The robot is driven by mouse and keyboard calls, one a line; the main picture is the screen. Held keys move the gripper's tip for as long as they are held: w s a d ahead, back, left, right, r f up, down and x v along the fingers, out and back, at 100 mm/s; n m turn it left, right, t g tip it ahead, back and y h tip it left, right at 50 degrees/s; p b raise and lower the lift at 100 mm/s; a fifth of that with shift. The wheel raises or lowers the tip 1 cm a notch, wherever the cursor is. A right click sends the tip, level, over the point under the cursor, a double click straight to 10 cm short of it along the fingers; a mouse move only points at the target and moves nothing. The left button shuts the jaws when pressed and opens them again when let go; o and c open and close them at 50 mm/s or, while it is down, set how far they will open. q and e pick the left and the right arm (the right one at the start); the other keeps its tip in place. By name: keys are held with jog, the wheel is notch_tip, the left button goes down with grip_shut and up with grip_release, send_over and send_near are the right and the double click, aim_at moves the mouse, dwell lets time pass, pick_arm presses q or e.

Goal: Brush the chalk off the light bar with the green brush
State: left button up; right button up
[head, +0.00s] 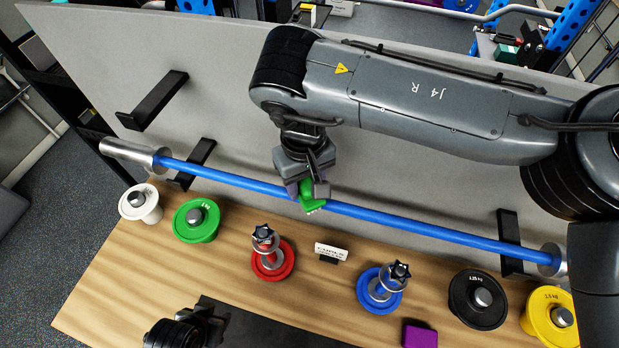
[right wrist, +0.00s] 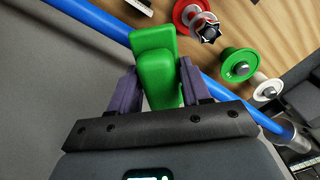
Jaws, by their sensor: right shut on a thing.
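The bar (head: 430,227) has a blue shaft and silver ends and lies across black hooks in front of a grey board. My right gripper (head: 308,190) is at the middle of the bar, shut on the green brush (head: 313,203). In the right wrist view the green brush (right wrist: 157,70) sits between the purple fingers, its head over the blue shaft (right wrist: 205,85). I cannot tell whether its bristles touch the bar. I make out no chalk on the bar. A dark part at the bottom left looks like my left gripper (head: 185,330); its fingers are unclear.
On the wooden bench top (head: 120,270) stand white (head: 140,203), green (head: 196,222), red (head: 272,266), blue (head: 380,291), black (head: 478,300) and yellow (head: 550,315) weight plates, with a small sign (head: 331,251). A purple block (head: 419,336) is at the front. An empty black hook (head: 152,100) projects above the bar.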

jog(key=shift+w+a, duration=0.1)
jog(key=shift+a, duration=0.3)
jog(key=shift+w+a+r, duration=0.1)
jog(key=shift+a+r, duration=0.05)
jog(key=shift+a, duration=0.1)
notch_tip(320, 180, up, 2)
jog(key=shift+r, duration=0.1)
jog(key=shift+d+r, duration=0.15)
jog(key=shift+r, duration=2.7)
jog(key=shift+d, duration=0.1)
